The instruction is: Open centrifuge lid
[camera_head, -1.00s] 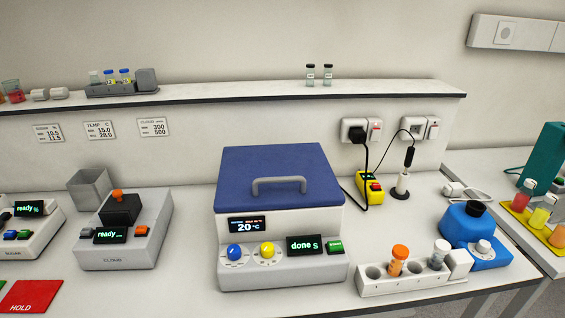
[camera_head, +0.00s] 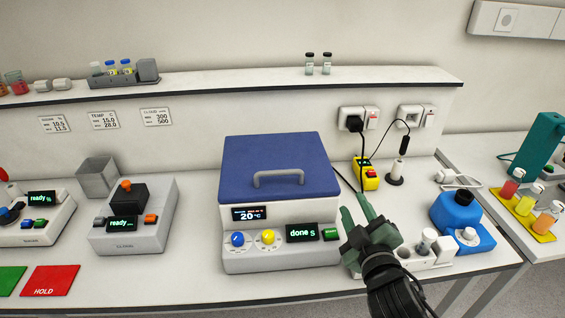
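The centrifuge (camera_head: 280,258) stands mid-bench, with a grey-white body and a blue lid (camera_head: 275,152) that is down. A grey bar handle (camera_head: 279,178) sits on the lid's front part. The display reads "done" and 20 °C. My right gripper (camera_head: 354,211) comes in from the lower right, its green fingers pointing up, just right of the centrifuge's front corner and apart from the handle. A gap shows between its fingers, and I see nothing held. It hides part of the white tube rack (camera_head: 432,262). My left gripper is not in view.
A yellow box with a red button (camera_head: 368,174) and a cable stand behind my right gripper. A blue bottle device (camera_head: 462,222) is to the right. A grey device reading "ready" (camera_head: 135,228) stands left, with free bench between. A shelf (camera_head: 230,85) runs behind.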

